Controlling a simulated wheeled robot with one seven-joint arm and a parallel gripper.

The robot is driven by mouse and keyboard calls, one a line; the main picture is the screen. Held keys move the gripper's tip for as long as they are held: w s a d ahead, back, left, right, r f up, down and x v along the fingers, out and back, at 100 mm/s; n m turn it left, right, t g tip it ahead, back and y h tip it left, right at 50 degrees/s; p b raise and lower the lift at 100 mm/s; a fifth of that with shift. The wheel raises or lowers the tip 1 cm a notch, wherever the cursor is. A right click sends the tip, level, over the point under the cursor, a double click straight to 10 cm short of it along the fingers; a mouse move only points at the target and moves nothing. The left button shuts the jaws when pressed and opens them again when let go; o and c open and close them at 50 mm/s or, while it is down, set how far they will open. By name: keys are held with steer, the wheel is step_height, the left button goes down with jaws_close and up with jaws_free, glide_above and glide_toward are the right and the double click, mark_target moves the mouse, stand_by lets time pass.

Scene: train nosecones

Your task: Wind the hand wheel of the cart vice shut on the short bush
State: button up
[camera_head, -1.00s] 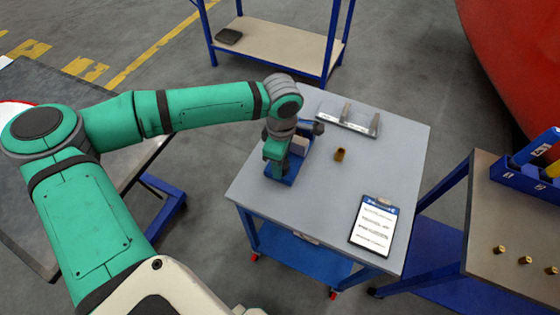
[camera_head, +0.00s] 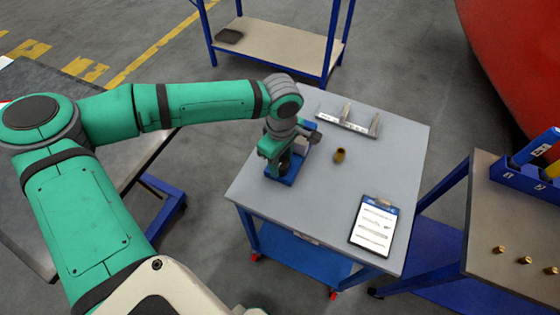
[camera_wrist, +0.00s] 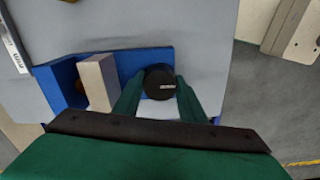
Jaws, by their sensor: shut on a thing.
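The blue cart vice (camera_head: 284,176) stands on the cart's grey top, partly hidden by my arm in the head view. In the wrist view the vice (camera_wrist: 130,60) shows a pale sliding jaw block (camera_wrist: 97,82) and a dark round hand wheel (camera_wrist: 159,82). My gripper (camera_wrist: 159,92) is shut on the hand wheel, one green finger on each side. A small brownish bit (camera_wrist: 80,88), perhaps the short bush, shows between the pale block and the blue end wall; I cannot tell whether the jaws touch it.
A brass bush (camera_head: 339,155) stands loose on the cart top (camera_head: 400,160), right of the vice. A grey bracket rack (camera_head: 347,122) lies behind it and a clipboard (camera_head: 374,223) near the front right. A side bench (camera_head: 500,210) holds several brass pieces.

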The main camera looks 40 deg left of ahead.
mark_target(281, 163)
steer(key=o, duration=1.1)
steer(key=shift+c, duration=0.2)
step_height(281, 163, up, 11)
steer(key=shift+f, duration=0.1)
